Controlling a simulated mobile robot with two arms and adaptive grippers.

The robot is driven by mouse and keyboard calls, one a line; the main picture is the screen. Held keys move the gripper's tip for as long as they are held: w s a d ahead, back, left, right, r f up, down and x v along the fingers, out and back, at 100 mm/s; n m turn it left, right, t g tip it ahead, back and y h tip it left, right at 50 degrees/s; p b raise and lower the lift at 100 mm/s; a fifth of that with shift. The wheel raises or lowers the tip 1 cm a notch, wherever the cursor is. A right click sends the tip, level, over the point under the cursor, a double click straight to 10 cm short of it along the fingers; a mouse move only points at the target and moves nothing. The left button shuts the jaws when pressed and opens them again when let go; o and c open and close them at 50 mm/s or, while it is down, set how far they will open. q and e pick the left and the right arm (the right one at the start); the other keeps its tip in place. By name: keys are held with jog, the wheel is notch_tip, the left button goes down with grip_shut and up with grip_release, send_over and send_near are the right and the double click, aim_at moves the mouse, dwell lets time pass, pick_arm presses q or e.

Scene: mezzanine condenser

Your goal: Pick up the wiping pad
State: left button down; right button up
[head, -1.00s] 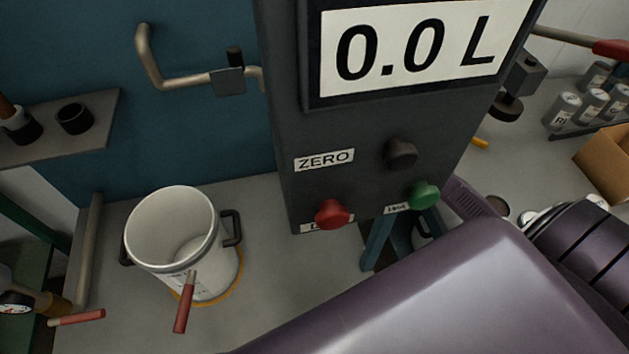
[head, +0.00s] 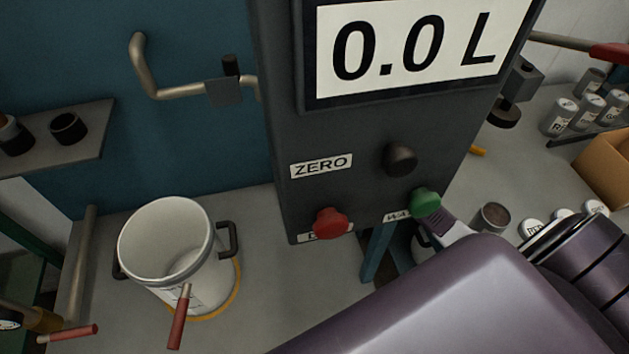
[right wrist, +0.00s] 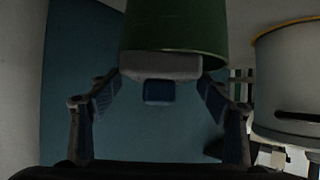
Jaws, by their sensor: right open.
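I cannot make out a clear wiping pad in either view. In the right wrist view, my right gripper (right wrist: 160,95) is open, with one finger on each side. Between the fingers sits a pale grey piece (right wrist: 160,66) with a small dark blue block below it; I cannot tell whether this is the pad. A green cylinder (right wrist: 175,25) fills the top of that view, just beyond the pale piece. In the head view, my right arm covers the lower right and hides most of the gripper. My left gripper is not in view.
A dark panel with a 0.0 L display, a red knob (head: 330,223) and a green knob (head: 426,203) stands at centre. A white bucket (head: 165,240) is left on the grey surface. A tin (head: 492,217), several canisters and a cardboard box (head: 606,165) are right.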

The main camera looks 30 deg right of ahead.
jog(key=c, duration=1.4)
jog(key=shift+r, duration=0.15)
notch_tip(320, 180, up, 20)
jog(key=shift+f+p, duration=0.1)
jog(key=shift+p, duration=0.45)
jog(key=shift+s+d, duration=0.1)
